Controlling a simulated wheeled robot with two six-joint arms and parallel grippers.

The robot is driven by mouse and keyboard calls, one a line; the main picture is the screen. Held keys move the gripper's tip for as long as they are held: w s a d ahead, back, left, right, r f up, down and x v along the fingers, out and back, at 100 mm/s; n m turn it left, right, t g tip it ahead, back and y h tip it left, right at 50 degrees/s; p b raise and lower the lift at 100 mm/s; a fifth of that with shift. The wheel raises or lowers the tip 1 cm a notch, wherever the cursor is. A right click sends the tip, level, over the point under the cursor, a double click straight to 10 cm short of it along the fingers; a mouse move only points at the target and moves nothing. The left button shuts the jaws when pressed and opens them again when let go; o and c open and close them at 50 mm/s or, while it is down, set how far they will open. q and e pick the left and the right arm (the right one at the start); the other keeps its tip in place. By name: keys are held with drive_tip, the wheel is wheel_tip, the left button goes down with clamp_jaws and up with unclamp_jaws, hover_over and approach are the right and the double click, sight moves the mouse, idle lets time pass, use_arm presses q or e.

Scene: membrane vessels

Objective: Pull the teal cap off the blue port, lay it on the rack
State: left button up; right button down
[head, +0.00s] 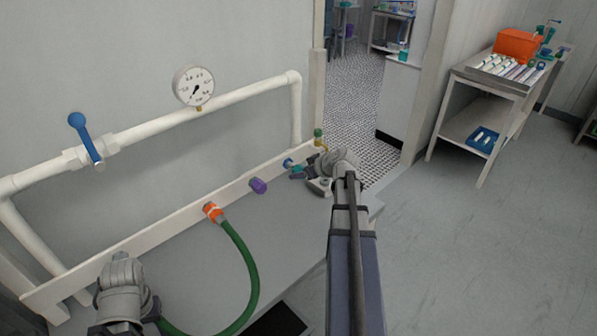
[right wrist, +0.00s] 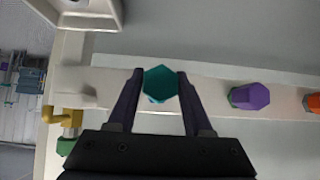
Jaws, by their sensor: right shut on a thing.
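The teal cap (right wrist: 160,83) is a hexagonal piece between the two fingers of my right gripper (right wrist: 158,80), which is shut on it. In the head view the teal cap (head: 297,169) sits at the blue port (head: 288,163), near the right end of the white board. A sliver of blue port (right wrist: 152,100) shows under the cap. I cannot tell whether the cap is still seated. A small pale tray-like piece (head: 318,187), perhaps the rack, lies beside my right wrist. My left arm shows at the lower left; its fingertips are not visible.
Left along the white board (head: 150,235) are a purple cap (head: 258,186) and an orange coupling (head: 212,212) with a green hose (head: 247,255). A gold fitting (head: 319,139) is at the board's right end. A white pipe with gauge (head: 194,86) and blue-handled valve (head: 86,138) runs above.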

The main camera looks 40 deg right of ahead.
drive_tip(key=shift+s+d, duration=0.1)
drive_tip(key=shift+s, duration=0.95)
